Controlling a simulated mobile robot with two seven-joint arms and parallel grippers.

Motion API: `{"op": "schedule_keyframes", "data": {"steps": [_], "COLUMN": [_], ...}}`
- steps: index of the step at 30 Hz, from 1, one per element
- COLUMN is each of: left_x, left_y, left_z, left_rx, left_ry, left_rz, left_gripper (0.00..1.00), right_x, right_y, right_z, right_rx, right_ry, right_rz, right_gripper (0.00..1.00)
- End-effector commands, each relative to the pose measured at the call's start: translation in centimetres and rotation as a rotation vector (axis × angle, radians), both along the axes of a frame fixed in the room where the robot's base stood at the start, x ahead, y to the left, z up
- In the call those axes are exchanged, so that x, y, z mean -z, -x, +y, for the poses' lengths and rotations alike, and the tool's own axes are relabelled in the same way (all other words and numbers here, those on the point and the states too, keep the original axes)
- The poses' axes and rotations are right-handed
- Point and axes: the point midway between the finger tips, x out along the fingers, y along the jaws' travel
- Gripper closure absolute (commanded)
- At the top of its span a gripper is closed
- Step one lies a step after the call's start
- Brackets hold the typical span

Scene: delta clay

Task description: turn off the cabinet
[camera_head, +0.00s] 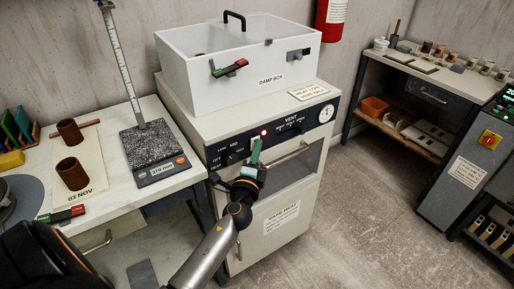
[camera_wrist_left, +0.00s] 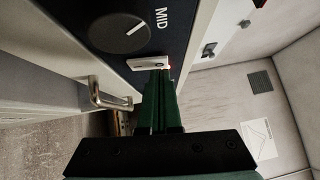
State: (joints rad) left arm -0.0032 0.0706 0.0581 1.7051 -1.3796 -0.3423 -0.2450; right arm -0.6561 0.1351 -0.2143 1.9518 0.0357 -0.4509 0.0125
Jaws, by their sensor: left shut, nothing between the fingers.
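The white cabinet (camera_head: 282,190) stands in the middle of the head view, with a dark control panel (camera_head: 225,148) along its upper front. The panel carries a dial (camera_head: 232,158) marked LOW and MID, vent controls (camera_head: 298,128) and a round gauge (camera_head: 326,113). A small red light (camera_head: 263,132) glows on it. My left gripper (camera_head: 256,147) is shut and empty, its green fingers at the panel right of the dial. In the left wrist view the fingertips (camera_wrist_left: 160,76) are at a pale switch plate (camera_wrist_left: 149,64) and partly cover it; I cannot tell whether they touch.
A white damp box (camera_head: 230,85) sits on the cabinet top. A handle bar (camera_head: 290,152) sticks out below the panel. The left table holds a scale (camera_head: 162,168) and brown cylinders (camera_head: 70,132). A shelf (camera_head: 440,72) stands at right; the floor between is clear.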

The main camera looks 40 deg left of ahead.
Motion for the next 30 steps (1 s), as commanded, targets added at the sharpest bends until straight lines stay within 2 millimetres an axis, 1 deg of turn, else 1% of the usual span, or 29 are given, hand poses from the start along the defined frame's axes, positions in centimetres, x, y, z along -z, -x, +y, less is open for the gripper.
{"op": "schedule_keyframes", "data": {"steps": [11,15,30], "left_x": [-0.01,-0.46,-0.47], "left_y": [0.02,-0.28,-0.44], "left_z": [-0.04,0.61,0.72], "left_rx": [0.0,0.0,0.0], "left_ry": [0.001,0.002,0.003], "left_rz": [0.0,-0.001,0.0], "left_gripper": [1.0,1.0,1.0], "right_x": [0.05,-0.09,-0.01], "right_y": [0.06,0.06,0.14], "right_z": [-0.09,-0.09,-0.13], "right_rx": [0.002,0.002,0.002], "right_ry": [0.001,0.001,0.001], "right_rz": [0.001,0.001,0.002], "right_gripper": [0.5,0.5,0.5]}}
